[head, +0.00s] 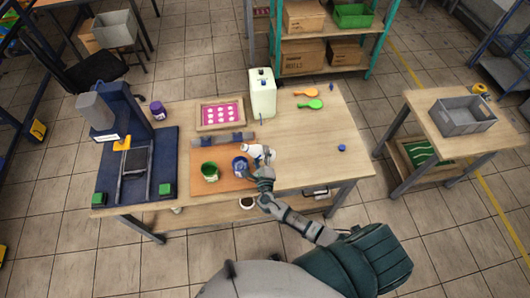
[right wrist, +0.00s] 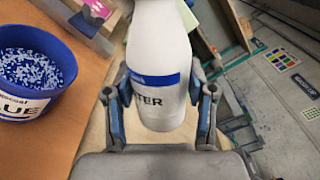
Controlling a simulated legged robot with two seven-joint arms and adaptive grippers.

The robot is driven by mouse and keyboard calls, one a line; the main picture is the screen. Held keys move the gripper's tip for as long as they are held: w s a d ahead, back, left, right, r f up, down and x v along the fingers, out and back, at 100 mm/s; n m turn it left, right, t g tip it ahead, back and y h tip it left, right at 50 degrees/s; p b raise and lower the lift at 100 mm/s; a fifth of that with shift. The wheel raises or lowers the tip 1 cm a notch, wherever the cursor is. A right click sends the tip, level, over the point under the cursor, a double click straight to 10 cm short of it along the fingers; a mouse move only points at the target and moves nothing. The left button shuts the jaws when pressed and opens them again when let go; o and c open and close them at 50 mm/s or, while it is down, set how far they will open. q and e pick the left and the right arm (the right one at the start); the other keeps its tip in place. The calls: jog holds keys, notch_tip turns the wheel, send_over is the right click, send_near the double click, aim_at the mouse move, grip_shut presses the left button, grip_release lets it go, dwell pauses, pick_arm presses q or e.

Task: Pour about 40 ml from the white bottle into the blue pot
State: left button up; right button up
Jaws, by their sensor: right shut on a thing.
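The white bottle (right wrist: 158,50) with a blue band is between the fingers of my right gripper (right wrist: 160,108), which is shut on it. In the head view the white bottle (head: 255,152) is tilted, beside the blue pot and a little above it. The blue pot (head: 239,168) stands on the orange mat; in the right wrist view the blue pot (right wrist: 38,112) is at the left, with blue and white bits inside. My right gripper (head: 262,173) is just right of the blue pot. The left gripper does not show.
A green pot (head: 209,173) stands left of the blue pot on the orange mat (head: 225,186). A grey bar (head: 222,139) lies behind the mat. A large white canister (head: 262,95) and a framed pink sheet (head: 218,114) are further back. The table's right part (head: 335,140) is mostly clear.

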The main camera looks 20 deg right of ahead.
jog(key=shift+a+r+n+p, duration=0.2)
jog(key=shift+a+n+p, duration=0.1)
jog(key=shift+a, duration=0.7)
jog(key=shift+d+f, duration=0.1)
jog(key=shift+d, duration=0.7)
jog(key=shift+a+n+p, duration=0.3)
jog(key=shift+a+p, duration=0.1)
jog(key=shift+p, duration=0.05)
jog(key=shift+a, duration=0.2)
jog(key=shift+s+d+f, duration=0.1)
jog(key=shift+d+f, duration=0.05)
jog(key=shift+d, duration=0.4)
jog(key=shift+d+f+n+p, duration=0.15)
jog(key=shift+d+n+p, duration=0.15)
jog(key=shift+d+n, duration=0.1)
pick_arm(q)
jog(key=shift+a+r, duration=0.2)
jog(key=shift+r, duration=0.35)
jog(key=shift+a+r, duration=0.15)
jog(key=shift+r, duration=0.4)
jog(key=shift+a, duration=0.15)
pick_arm(e)
jog(key=shift+a, duration=0.15)
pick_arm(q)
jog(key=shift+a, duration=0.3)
pick_arm(e)
jog(key=shift+a, duration=0.1)
